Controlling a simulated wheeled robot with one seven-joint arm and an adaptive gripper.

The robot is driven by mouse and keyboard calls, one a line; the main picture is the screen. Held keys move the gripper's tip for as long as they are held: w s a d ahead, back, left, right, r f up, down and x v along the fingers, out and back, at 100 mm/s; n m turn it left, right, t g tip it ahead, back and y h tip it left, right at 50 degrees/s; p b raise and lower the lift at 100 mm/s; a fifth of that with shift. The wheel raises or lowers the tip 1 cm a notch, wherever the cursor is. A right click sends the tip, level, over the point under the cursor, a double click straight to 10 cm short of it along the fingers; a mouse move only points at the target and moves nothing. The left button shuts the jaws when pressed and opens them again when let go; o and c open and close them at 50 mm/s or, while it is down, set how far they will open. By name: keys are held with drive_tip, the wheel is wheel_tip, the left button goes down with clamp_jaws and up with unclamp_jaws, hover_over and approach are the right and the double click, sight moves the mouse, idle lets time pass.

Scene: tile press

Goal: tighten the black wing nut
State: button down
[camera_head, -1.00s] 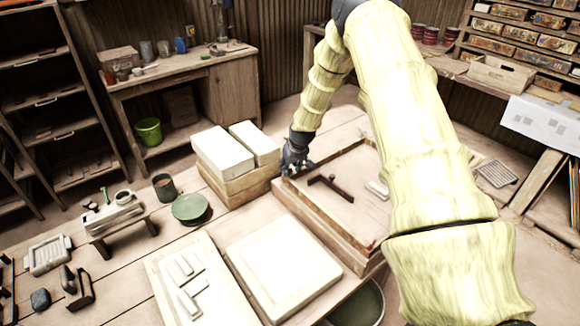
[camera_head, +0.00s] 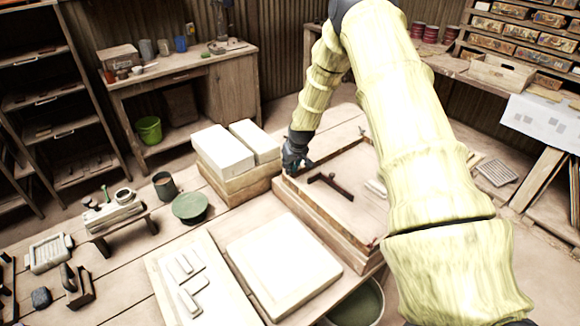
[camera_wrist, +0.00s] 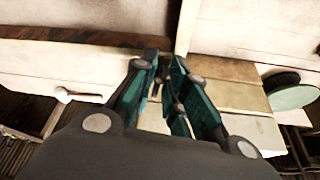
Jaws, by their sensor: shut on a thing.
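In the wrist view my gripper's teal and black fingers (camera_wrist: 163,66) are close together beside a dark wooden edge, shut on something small. The black wing nut itself cannot be made out; the fingers hide that spot in both views. How far it is turned cannot be seen.
A dark T-shaped bar (camera_head: 331,187) lies inside the frame. Pale blocks (camera_head: 222,150) stand on wood just left of my gripper. A green round dish (camera_head: 190,208) and a pale square slab (camera_head: 283,266) are nearby. A small pale handle (camera_wrist: 78,96) shows in the wrist view.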

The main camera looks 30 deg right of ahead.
drive_tip(key=shift+w, duration=0.1)
drive_tip(key=m+h+b, duration=0.1)
drive_tip(key=m, duration=0.2)
drive_tip(key=shift+w+a+m, duration=0.1)
drive_tip(key=shift+m, duration=0.3)
drive_tip(key=m+h+b, duration=0.1)
drive_tip(key=m, duration=0.1)
drive_tip(key=m+g, duration=0.1)
drive_tip(key=m, duration=0.1)
drive_tip(key=shift+w+a+h+b, duration=0.1)
drive_tip(key=shift+a+h+b, duration=0.05)
drive_tip(key=shift+h+b, duration=0.25)
drive_tip(key=m+g+b, duration=0.1)
drive_tip(key=m, duration=0.2)
drive_tip(key=shift+w+h, duration=0.15)
drive_tip(key=shift+h, duration=0.25)
drive_tip(key=shift+w+r+m+g+b, duration=0.1)
drive_tip(key=shift+m+g+b, duration=0.45)
drive_tip(key=shift+m, duration=0.6)
drive_tip(key=shift+r+m+g+b, duration=0.1)
drive_tip(key=shift+m+g+b, duration=0.45)
drive_tip(key=shift+m, duration=0.6)
drive_tip(key=c, duration=1.4)
unclamp_jaws()
drive_tip(key=shift+f, duration=0.15)
drive_tip(key=shift+a, duration=0.1)
